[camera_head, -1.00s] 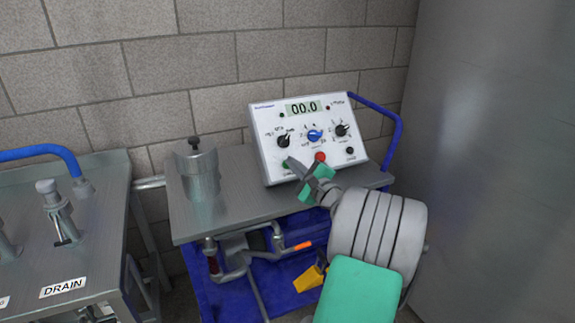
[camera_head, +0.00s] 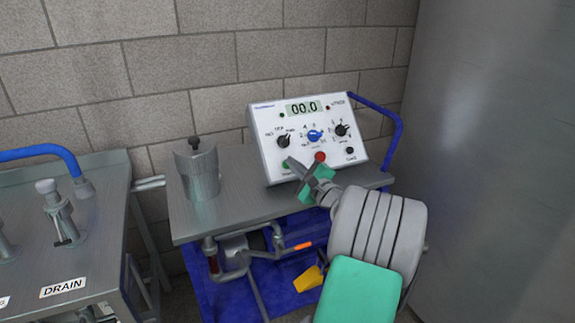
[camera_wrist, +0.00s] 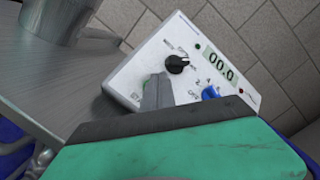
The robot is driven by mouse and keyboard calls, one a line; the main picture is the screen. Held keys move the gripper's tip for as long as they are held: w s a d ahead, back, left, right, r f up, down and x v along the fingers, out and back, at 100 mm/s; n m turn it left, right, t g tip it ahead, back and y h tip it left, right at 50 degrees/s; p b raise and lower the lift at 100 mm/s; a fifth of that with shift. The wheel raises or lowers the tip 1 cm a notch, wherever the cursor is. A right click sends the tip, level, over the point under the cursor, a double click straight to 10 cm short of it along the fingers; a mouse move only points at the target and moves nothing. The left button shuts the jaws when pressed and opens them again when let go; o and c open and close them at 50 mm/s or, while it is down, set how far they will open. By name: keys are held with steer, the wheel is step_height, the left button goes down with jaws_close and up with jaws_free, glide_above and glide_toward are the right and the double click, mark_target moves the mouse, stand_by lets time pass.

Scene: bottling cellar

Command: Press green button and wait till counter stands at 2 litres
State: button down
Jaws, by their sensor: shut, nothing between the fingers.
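The white control box (camera_head: 268,118) stands on a steel cart top, and its counter display (camera_head: 304,108) reads 00.0. The display also reads 00.0 in the wrist view (camera_wrist: 221,63). The green button (camera_head: 284,165) is at the lower left of the panel, mostly covered by my fingertips in the head view. My gripper (camera_head: 291,163) is shut and empty, its tips at or just in front of the green button. In the wrist view the shut fingers (camera_wrist: 156,92) hide the button. I cannot tell whether they touch it.
A red button (camera_head: 320,157), a blue knob (camera_head: 314,136) and black knobs sit close by on the panel. A steel canister (camera_head: 198,172) stands left on the cart top (camera_head: 232,205). A blue cart handle (camera_head: 392,135) rises at right. A bench labelled DRAIN (camera_head: 63,287) is at left.

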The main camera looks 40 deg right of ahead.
steer(key=shift+w+f, duration=0.1)
stand_by(0.3)
steer(key=shift+w+d+f, duration=0.1)
steer(key=shift+w+f, duration=0.1)
steer(key=shift+w+d+f, duration=0.1)
steer(key=shift+w+f, duration=0.2)
steer(key=shift+w, duration=0.05)
stand_by(0.8)
stand_by(0.3)
steer(key=shift+s+a+r+p, duration=0.2)
steer(key=shift+s+r+p, duration=0.35)
steer(key=shift+s+r, duration=0.1)
steer(key=s+r+p, duration=0.1)
steer(key=s+a+r+p, duration=0.1)
steer(key=s+r+p, duration=0.1)
steer(key=shift+s+r, duration=0.1)
steer(key=shift+s, duration=0.2)
